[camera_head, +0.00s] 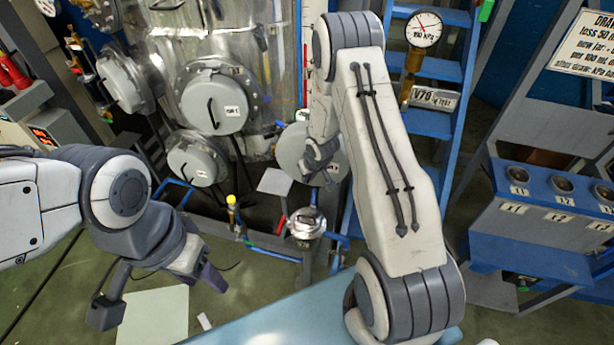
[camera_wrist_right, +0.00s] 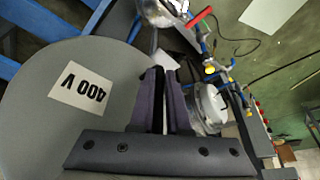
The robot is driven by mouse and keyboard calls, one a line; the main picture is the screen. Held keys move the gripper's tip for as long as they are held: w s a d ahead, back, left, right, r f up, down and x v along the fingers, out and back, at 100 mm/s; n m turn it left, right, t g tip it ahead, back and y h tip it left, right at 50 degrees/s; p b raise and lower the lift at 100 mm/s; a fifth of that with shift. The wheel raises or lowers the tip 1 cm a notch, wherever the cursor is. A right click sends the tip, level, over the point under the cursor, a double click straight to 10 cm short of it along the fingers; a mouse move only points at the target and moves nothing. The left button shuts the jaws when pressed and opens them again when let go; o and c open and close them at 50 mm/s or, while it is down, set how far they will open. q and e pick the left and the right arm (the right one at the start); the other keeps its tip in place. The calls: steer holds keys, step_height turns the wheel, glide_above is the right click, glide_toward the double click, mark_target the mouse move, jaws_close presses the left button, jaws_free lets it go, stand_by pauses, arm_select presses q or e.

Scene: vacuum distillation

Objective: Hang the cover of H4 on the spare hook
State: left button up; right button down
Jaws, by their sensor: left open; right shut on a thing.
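My right gripper (camera_head: 320,158) is shut at a large grey round cover (camera_head: 293,147). In the right wrist view the cover (camera_wrist_right: 50,130) fills the left side and bears a white label reading 400 V, seen inverted. The two dark fingers (camera_wrist_right: 167,100) are close together at its right edge; the exact grip point is hidden. In the head view the cover is partly behind my gripper and arm. No H4 marking is readable, and I cannot make out the spare hook. My left gripper (camera_head: 160,292) is open and empty, low at the left.
A shiny metal tank (camera_head: 255,40) with several grey round port covers (camera_head: 215,103) stands behind. A blue ladder rack (camera_head: 440,70) with a gauge (camera_head: 423,29) stands right of centre. A blue cup stand (camera_head: 540,215) is at right. Blue pipes and a metal vessel (camera_head: 306,223) sit low at centre.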

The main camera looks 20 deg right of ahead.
steer(key=shift+w+d+r+p, duration=0.2)
steer(key=shift+w+d+p, duration=0.85)
steer(key=shift+p, duration=1.2)
steer(key=shift+w+f+b, duration=0.1)
steer(key=shift+f+b, duration=1.15)
steer(key=shift+f, duration=0.25)
steer(key=c, duration=0.8)
jaws_free()
steer(key=shift+a, duration=0.1)
